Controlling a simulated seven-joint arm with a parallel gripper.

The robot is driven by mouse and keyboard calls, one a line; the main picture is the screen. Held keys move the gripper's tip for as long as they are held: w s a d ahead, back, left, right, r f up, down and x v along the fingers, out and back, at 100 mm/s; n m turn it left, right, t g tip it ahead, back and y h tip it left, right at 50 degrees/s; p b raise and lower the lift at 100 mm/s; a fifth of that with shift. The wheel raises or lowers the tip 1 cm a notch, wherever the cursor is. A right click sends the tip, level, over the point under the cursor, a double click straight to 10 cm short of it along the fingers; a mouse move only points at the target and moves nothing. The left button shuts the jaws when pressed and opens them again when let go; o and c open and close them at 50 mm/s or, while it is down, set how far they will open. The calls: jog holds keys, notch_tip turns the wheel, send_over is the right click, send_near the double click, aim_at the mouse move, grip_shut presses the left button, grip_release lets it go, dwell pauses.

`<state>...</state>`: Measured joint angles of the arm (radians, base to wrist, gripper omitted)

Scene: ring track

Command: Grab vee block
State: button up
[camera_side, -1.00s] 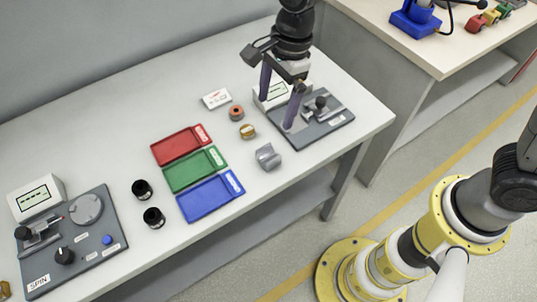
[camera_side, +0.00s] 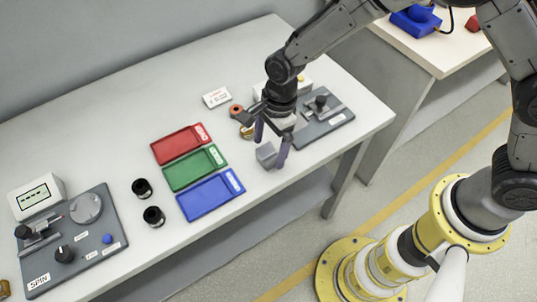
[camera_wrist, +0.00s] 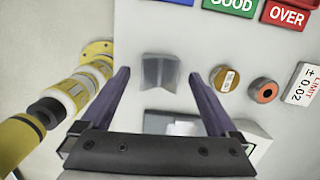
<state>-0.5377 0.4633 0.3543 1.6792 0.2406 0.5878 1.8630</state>
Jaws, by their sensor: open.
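The vee block (camera_side: 266,154) is a small grey metal block with a notch, lying on the table near its front edge, right of the blue tray. In the wrist view the vee block (camera_wrist: 160,72) lies ahead, between the lines of my two fingers and beyond their tips. My gripper (camera_side: 271,145) is open and empty, pointing down over the vee block, with one purple finger on either side of it in the side view. In the wrist view the fingertips (camera_wrist: 158,76) are well apart. I cannot tell the exact height of the tips above the table.
A brass-coloured ring part (camera_wrist: 227,79) and an orange-and-dark ring (camera_wrist: 264,91) lie close by. The red (camera_side: 178,147), green (camera_side: 192,171) and blue (camera_side: 208,200) trays are to the left. A grey fixture plate (camera_side: 335,124) stands behind at right.

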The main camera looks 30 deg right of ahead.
aim_at(266, 154)
jog(key=shift+a+f, duration=0.15)
jog(key=shift+f, duration=0.95)
grip_shut()
jog(key=shift+w+r, duration=0.1)
